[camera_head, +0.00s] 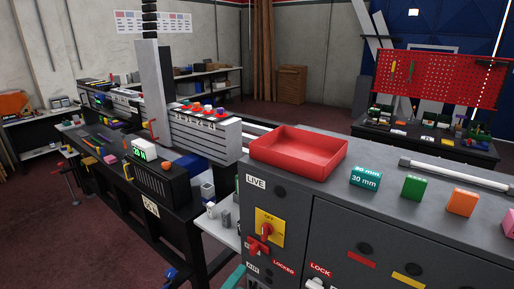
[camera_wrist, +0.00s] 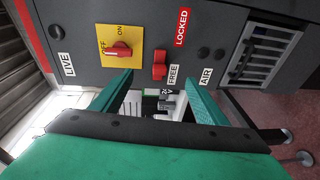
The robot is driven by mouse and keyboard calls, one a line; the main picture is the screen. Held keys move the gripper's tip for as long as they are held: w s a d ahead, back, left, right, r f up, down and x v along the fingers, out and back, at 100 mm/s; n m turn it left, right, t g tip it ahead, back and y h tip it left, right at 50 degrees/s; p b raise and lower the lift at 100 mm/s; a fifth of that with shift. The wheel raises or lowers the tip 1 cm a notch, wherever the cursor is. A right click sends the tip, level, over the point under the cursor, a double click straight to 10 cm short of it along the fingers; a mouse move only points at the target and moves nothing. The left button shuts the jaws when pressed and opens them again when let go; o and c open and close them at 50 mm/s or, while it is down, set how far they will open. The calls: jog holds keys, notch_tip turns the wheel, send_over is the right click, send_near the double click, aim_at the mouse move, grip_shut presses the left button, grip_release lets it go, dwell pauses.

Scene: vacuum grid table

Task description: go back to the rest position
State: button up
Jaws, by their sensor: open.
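My gripper (camera_wrist: 160,80) is open in the wrist view, with its two green fingers apart and nothing held between them. It faces the front of a grey cabinet. On this front are a yellow switch plate (camera_wrist: 109,47) with a red knob, marked OFF and ON, and a red lever (camera_wrist: 159,72) between the labels LOCKED and FREE. The fingertips appear below these controls in the picture; I see no clear contact.
A red tray (camera_head: 298,165) stands on the cabinet top. A teal block (camera_head: 365,180), a green block (camera_head: 413,188) and an orange block (camera_head: 462,202) stand to its right. A black workbench (camera_head: 165,190) is at left. Dark red floor (camera_head: 60,235) lies clear at lower left.

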jog(key=s+d+f+m+g+y, duration=0.15)
jog(key=s+f+y, duration=0.55)
jog(key=s+f, duration=0.9)
jog(key=s+d+r+m+t, duration=0.1)
jog(key=s+m, duration=0.4)
jog(key=s, duration=0.5)
jog(key=s+d+r+m, duration=0.3)
jog(key=s+r+m, duration=0.2)
jog(key=s, duration=0.6)
jog(key=shift+s+d+r+t, duration=0.15)
jog(key=shift+d+t, duration=0.1)
jog(key=shift+t, duration=0.1)
